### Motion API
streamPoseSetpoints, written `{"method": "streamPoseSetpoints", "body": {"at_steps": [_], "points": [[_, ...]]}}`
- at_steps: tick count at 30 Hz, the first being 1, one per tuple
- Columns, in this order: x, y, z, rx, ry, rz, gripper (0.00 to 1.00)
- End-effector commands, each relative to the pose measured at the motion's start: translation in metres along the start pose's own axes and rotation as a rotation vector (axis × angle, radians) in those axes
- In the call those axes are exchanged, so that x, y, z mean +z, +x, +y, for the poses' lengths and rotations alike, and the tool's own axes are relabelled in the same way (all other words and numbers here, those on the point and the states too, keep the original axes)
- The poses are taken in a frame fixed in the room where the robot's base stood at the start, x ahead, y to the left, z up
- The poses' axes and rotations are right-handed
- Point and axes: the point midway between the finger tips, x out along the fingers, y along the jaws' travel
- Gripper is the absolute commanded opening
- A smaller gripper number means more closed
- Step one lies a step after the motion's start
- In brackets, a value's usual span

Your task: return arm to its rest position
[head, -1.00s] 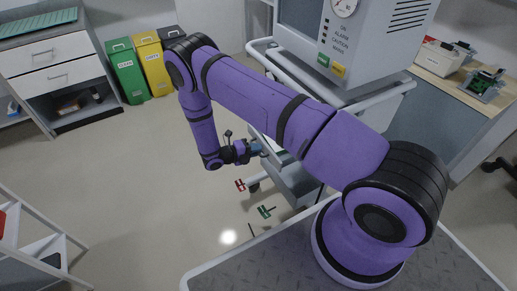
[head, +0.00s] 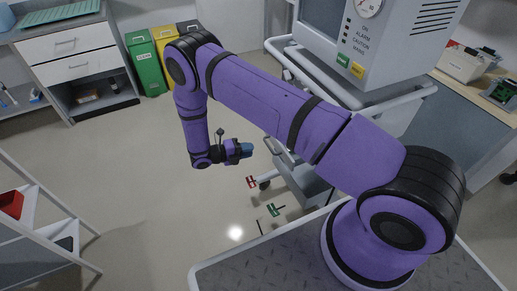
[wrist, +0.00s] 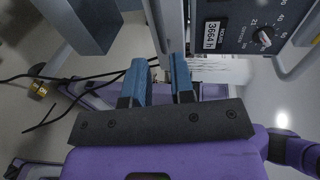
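My purple arm (head: 275,100) arches over from the lower right, and its forearm hangs down near the middle of the head view. My gripper (head: 250,149) is at its low end, pointing right toward the ventilator cart, small in that view. In the wrist view, the two blue fingers of my gripper (wrist: 158,78) stand apart with a gap between them. I see nothing held in the gap.
The grey ventilator (head: 405,35) stands on a railed cart (head: 350,98) behind my arm. A panel with a knob (wrist: 264,36) shows close in the wrist view. Colored bins (head: 146,65), a drawer cabinet (head: 75,60) and a white rack (head: 35,190) stand left. The left-middle floor is clear.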

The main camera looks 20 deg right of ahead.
Motion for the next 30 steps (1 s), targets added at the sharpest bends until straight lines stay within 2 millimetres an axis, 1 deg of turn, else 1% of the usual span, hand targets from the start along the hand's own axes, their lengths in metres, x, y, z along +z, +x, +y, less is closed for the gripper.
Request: {"method": "streamPoseSetpoints", "body": {"at_steps": [1,3,6,23,26,29,30], "points": [[0.000,-0.006,0.000,0.001,0.000,-0.001,0.23],[0.000,-0.011,0.000,0.001,-0.001,0.000,0.23],[0.000,-0.015,0.000,0.000,-0.002,0.000,0.23],[0.000,-0.017,-0.002,0.003,0.004,0.002,0.23],[0.004,-0.019,-0.014,0.020,0.042,0.017,0.23],[0.009,-0.024,-0.039,0.056,0.122,0.048,0.23],[0.011,-0.026,-0.052,0.074,0.166,0.067,0.23]]}}
